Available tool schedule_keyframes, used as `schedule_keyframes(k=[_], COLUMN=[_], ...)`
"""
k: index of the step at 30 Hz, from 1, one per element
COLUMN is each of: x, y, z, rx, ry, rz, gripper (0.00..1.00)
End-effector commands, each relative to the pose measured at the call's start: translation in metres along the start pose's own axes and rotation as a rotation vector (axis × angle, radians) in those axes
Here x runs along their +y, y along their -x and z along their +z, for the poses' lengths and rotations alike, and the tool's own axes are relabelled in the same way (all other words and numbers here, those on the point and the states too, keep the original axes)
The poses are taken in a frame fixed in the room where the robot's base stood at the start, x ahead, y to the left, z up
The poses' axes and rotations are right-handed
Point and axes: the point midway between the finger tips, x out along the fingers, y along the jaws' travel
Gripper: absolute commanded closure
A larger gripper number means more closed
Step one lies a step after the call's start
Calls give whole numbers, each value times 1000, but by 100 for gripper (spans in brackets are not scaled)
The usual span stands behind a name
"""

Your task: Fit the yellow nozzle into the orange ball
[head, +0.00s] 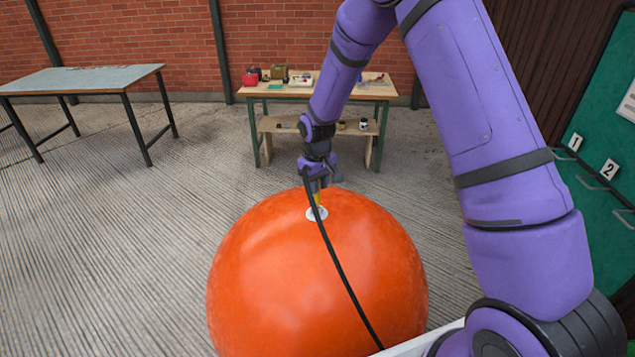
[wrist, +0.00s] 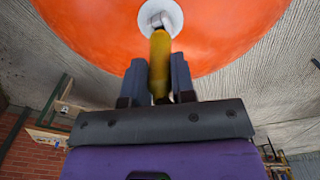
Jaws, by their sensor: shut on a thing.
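The large orange ball (head: 300,275) sits on the ground in front of me, with a round white valve patch (head: 317,214) on its upper side. My gripper (head: 318,184) is above the ball, shut on the yellow nozzle (head: 317,199). In the wrist view the yellow nozzle (wrist: 160,62) stands between the two dark fingers. Its far end meets the white valve (wrist: 161,16) of the orange ball (wrist: 100,25). I cannot tell how deep the tip is in the valve. A black hose (head: 340,270) hangs from the gripper across the front of the ball.
A wooden workbench (head: 345,90) with tools and small items stands behind the ball. A grey-topped table (head: 80,80) is at the left. A green board (head: 600,130) with hooks and number plates 1 and 2 is at the right. The paved floor to the left is clear.

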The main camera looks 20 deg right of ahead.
Motion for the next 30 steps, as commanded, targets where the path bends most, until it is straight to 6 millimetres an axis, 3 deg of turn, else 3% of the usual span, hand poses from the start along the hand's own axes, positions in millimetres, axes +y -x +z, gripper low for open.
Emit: schedule_keyframes(k=[22,23,26,27,30], x=[0,0,0,0,0], y=[-20,-20,-19,-19,-19], z=[0,0,0,0,0], rx=[-1,0,0,0,0], ry=[0,0,0,0,0], rz=[0,0,0,0,0], gripper=[99,74,51,46,46])
